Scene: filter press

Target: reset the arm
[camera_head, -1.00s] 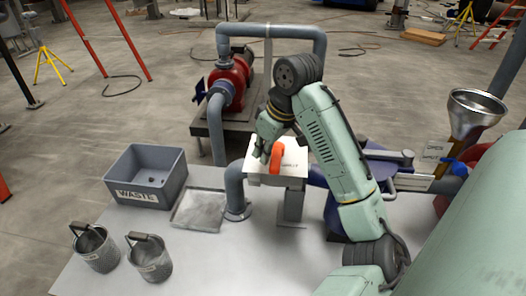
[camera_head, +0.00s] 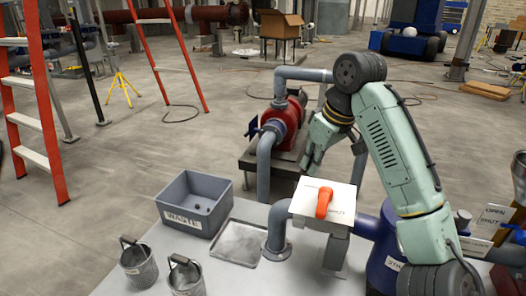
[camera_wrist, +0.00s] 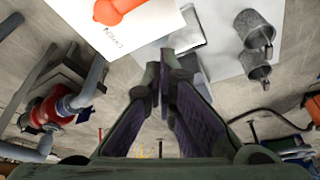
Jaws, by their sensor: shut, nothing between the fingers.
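My gripper (camera_head: 312,162) is raised above and behind the white panel (camera_head: 338,196) with the orange handle (camera_head: 323,202), clear of both. In the wrist view the fingers of my gripper (camera_wrist: 168,70) come together at their tips with nothing between them. The wrist view also shows the orange handle (camera_wrist: 115,10) and the white panel (camera_wrist: 135,30) at the top, apart from the fingers. My arm is bent in an arch over the right side of the table.
A grey WASTE bin (camera_head: 193,203), a shallow metal tray (camera_head: 237,241) and two mesh baskets (camera_head: 138,262) (camera_head: 186,276) stand on the grey table. A red pump (camera_head: 287,120) with blue-grey pipes stands behind. Open floor lies to the left, with an orange ladder (camera_head: 35,130).

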